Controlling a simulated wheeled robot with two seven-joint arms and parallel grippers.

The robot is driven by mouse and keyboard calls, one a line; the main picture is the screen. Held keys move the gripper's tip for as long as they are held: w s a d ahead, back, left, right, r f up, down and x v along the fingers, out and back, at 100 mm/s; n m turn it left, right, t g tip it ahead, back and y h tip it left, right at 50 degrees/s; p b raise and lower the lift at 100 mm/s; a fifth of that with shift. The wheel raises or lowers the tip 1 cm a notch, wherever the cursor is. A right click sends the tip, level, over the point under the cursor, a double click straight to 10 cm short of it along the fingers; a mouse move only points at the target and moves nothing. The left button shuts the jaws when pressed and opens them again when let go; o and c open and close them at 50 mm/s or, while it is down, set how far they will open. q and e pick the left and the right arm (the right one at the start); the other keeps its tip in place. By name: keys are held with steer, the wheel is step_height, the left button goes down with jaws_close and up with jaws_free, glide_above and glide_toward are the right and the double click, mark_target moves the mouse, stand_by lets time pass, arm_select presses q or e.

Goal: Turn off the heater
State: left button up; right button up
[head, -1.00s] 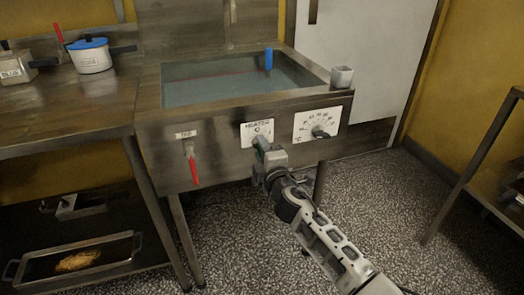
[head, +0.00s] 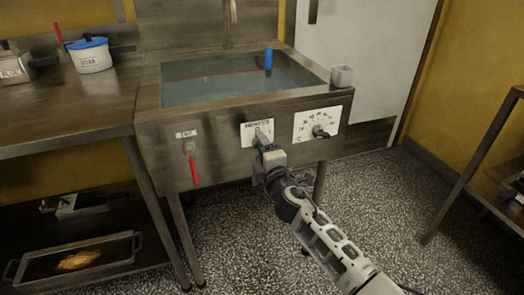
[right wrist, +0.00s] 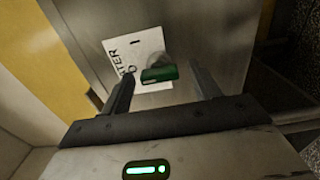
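The heater switch (right wrist: 158,74) has a green handle on a greyish base, in front of a white plate (right wrist: 136,52) lettered HEATER. The plate (head: 257,133) sits in the middle of the steel tank's front panel in the head view. My right gripper (head: 262,148) is right at the switch, hiding part of it. In the right wrist view its two dark fingers (right wrist: 165,88) are apart, one on each side of the green handle, with gaps visible. Which way the switch is set is hard to tell. My left gripper is not in view.
A red-handled tap (head: 193,168) is left of the plate and a temperature dial (head: 319,131) is right of it. The tank (head: 230,82) holds liquid. A metal table (head: 80,115) with a blue-lidded pot (head: 92,58) adjoins at left.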

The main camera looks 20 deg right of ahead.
arm_select(q)
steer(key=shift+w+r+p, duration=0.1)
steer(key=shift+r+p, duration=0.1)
steer(key=shift+p, duration=0.2)
arm_select(e)
steer(key=s, duration=1.6)
steer(key=shift+d, duration=0.3)
arm_select(q)
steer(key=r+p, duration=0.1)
steer(key=p, duration=0.2)
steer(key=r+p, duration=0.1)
steer(key=p, duration=0.2)
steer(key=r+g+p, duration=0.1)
steer(key=p, duration=0.2)
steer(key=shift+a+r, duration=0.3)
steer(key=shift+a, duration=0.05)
arm_select(e)
steer(key=s+a+f+m+g+y, duration=0.1)
steer(key=s+a+m+g, duration=0.1)
steer(key=s+m, duration=0.6)
steer(key=s+a+f+m+g+y, duration=0.2)
steer(key=s+m+g, duration=0.3)
steer(key=s+m, duration=0.3)
steer(key=shift+s+a+f+m, duration=0.25)
steer(key=shift+s+a+m, duration=0.05)
steer(key=shift+s+a, duration=0.1)
